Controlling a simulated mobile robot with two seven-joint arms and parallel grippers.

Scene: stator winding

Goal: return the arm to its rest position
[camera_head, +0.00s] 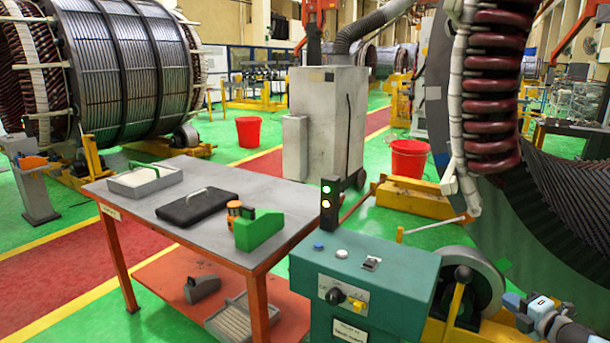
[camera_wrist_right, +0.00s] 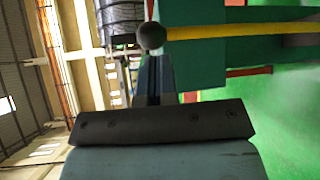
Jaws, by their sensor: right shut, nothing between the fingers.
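My right arm comes in at the lower right of the head view. Its gripper (camera_head: 513,301) is shut and empty, to the right of the yellow lever (camera_head: 456,303) with the black ball knob (camera_head: 463,273). In the right wrist view the shut fingers (camera_wrist_right: 153,78) point towards the black knob (camera_wrist_right: 151,37). The yellow lever (camera_wrist_right: 230,31) runs off to the right there. Whether the fingertips touch the knob I cannot tell, but in the head view they look apart from it. My left gripper is not in view.
The green control box (camera_head: 365,285) and a grey roller wheel (camera_head: 482,275) stand left of the gripper. The large stator (camera_head: 560,215) rises behind it. A table (camera_head: 150,208) with a tray, a black case and a green block stands at left.

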